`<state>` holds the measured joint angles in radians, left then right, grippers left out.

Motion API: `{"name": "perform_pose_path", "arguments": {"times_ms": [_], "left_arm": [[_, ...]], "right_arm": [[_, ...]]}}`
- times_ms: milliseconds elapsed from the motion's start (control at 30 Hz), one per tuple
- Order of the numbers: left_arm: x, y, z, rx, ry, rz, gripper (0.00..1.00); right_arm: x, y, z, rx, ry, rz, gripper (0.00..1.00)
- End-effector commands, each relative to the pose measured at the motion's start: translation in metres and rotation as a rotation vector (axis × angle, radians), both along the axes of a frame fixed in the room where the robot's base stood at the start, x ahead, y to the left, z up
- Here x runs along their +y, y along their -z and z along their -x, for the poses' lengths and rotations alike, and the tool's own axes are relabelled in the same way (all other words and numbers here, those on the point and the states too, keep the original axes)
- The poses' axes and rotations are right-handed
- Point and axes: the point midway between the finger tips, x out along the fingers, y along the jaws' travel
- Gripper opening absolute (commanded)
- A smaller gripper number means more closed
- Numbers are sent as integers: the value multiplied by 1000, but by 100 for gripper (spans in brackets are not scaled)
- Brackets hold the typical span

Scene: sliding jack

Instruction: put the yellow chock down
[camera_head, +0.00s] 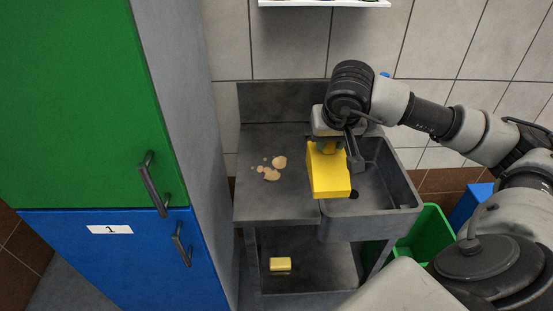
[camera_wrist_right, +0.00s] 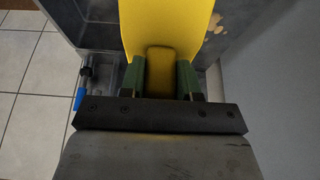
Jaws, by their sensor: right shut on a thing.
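The yellow chock (camera_head: 329,174) is held in my right gripper (camera_head: 328,146) in the head view. It is in front of the sink unit, over the edge between the flat counter and the basin; I cannot tell whether it touches them. In the right wrist view the chock (camera_wrist_right: 172,28) fills the top middle, and the green fingers of my right gripper (camera_wrist_right: 174,78) close on its narrow yellow grip from both sides. My left gripper does not show in either view.
A grey sink unit (camera_head: 268,206) has a basin (camera_head: 385,195) on its right. Beige spots mark its counter. A yellow sponge-like block (camera_head: 280,264) lies on the lower shelf. A green and blue cabinet (camera_head: 80,100) stands left. A green bin (camera_head: 424,238) and a blue one (camera_head: 468,206) stand right.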

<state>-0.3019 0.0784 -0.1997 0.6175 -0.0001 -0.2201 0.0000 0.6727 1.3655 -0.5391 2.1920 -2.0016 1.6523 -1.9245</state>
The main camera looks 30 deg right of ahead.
Motion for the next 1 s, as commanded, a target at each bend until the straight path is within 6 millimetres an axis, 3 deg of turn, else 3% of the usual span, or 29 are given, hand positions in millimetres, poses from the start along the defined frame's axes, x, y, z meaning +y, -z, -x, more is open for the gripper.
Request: {"name": "perform_pose_path", "arguments": {"times_ms": [167, 533, 767, 1000], "left_arm": [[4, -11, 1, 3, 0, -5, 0], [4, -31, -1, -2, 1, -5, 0], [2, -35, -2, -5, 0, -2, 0], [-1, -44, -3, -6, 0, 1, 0]], "right_arm": [[5, 9, -25, -4, 9, -8, 0], [26, 55, -98, -4, 12, -5, 0], [29, 70, -111, -1, 10, 0, 0], [29, 101, -110, -1, 10, 0, 0]]}}
